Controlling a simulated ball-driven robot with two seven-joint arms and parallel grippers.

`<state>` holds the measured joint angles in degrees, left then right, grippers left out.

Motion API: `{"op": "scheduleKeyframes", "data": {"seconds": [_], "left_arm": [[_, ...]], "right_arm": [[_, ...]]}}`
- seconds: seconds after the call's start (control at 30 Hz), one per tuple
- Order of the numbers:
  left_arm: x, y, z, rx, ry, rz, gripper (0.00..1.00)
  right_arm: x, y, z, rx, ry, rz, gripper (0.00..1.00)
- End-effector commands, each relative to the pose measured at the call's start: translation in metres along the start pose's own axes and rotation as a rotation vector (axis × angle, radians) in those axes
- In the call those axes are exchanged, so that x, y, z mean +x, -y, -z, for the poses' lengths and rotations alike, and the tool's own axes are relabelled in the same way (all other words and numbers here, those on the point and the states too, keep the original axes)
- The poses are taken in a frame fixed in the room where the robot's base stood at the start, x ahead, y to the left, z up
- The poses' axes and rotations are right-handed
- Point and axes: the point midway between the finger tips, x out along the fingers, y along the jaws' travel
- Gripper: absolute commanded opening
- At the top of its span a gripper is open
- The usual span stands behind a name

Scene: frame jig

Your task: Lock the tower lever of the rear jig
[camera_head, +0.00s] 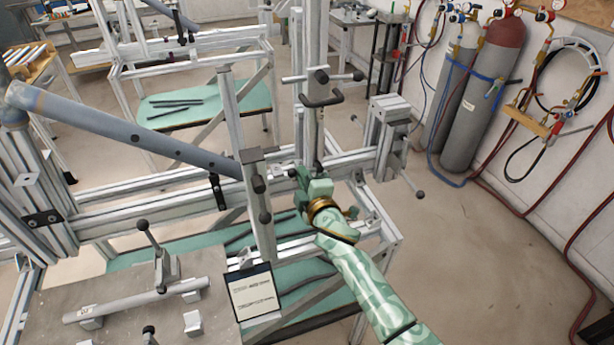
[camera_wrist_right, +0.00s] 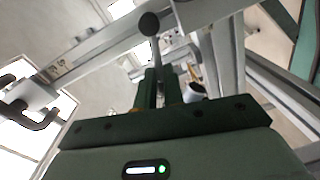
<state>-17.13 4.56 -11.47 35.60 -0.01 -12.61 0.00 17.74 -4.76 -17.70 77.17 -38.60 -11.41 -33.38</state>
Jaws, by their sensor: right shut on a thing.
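The rear jig's tower (camera_head: 313,125) is an upright grey profile standing on the jig's horizontal beam (camera_head: 130,215). My right gripper (camera_head: 303,180) is at the foot of this tower, on its near side. In the right wrist view, the dark green fingers (camera_wrist_right: 161,88) are shut on the tower lever. The lever shows there as a thin rod with a dark ball knob (camera_wrist_right: 149,23) sticking out beyond the fingertips. In the head view the hand mostly hides the lever. Its exact angle cannot be told. My left gripper is not in view.
A clamp with a crossbar and dark handle (camera_head: 322,88) sits higher on the tower. A blue-grey tube (camera_head: 120,128) slants across the left. A label board (camera_head: 252,292) stands left of my forearm. Gas cylinders (camera_head: 478,110) stand at the right wall; the floor (camera_head: 480,270) there is clear.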

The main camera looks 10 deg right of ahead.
Motion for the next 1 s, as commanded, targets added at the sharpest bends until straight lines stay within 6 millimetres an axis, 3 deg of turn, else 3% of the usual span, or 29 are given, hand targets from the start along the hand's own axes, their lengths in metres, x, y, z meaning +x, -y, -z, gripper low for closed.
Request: {"op": "scheduleKeyframes", "data": {"seconds": [0.4, 0.97, 1.0], "left_arm": [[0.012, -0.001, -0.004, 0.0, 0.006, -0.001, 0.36], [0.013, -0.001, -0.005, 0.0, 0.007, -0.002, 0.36], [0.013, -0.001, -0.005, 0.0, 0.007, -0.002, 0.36]], "right_arm": [[0.002, 0.008, 0.005, -0.198, 0.001, -0.011, 0.0], [0.001, 0.011, 0.005, -0.229, 0.003, -0.006, 0.0], [0.001, 0.012, 0.005, -0.229, 0.003, -0.006, 0.12]]}}
